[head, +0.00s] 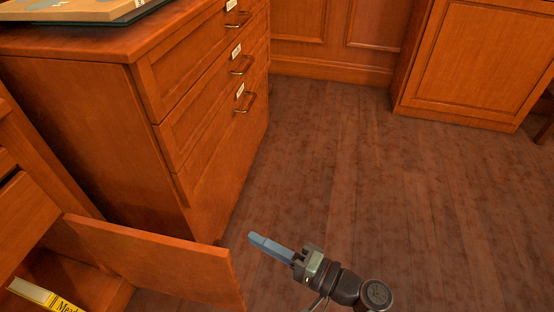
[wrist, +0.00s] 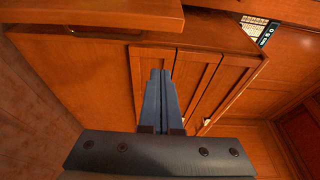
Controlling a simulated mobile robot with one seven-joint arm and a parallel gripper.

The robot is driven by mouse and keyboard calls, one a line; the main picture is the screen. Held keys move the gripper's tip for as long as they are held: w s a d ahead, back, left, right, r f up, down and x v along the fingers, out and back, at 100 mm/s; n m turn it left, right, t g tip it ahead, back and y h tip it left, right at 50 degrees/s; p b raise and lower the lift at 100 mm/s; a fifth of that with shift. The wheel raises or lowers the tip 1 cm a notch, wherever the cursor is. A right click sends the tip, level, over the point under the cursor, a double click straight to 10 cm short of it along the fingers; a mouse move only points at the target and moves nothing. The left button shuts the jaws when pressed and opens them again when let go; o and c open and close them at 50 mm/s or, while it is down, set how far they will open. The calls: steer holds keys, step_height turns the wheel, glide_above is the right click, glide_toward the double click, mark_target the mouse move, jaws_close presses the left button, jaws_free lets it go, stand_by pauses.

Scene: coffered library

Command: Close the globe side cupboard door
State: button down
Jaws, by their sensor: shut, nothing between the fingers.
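The cupboard door (head: 155,262) is a plain orange wood panel at the lower left of the head view. It stands open, swung out from the cupboard, with its free edge toward the right. My gripper (head: 252,238) is shut and empty, with its blue fingers pointing left. Its tips show just right of the door's free edge, with a small gap in the picture; the depth between them is hard to tell. In the wrist view the closed fingers (wrist: 161,78) point toward wooden furniture. A wooden panel (wrist: 95,13) crosses the top there, probably the door.
A yellow-and-white book (head: 42,295) lies inside the open cupboard. A drawer cabinet (head: 95,130) with brass handles stands behind the door. Another wooden cabinet (head: 480,60) stands at the far right. The dark plank floor (head: 340,170) between them is clear.

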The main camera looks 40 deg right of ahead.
steer(key=shift+w+a+b, duration=0.2)
steer(key=shift+a+b, duration=0.15)
steer(key=shift+a, duration=0.4)
steer(key=shift+w+a+b, duration=0.15)
steer(key=shift+a+b, duration=0.15)
steer(key=shift+a, duration=0.45)
steer(key=shift+w+a+b, duration=0.2)
steer(key=shift+a+b, duration=0.15)
steer(key=shift+a, duration=0.4)
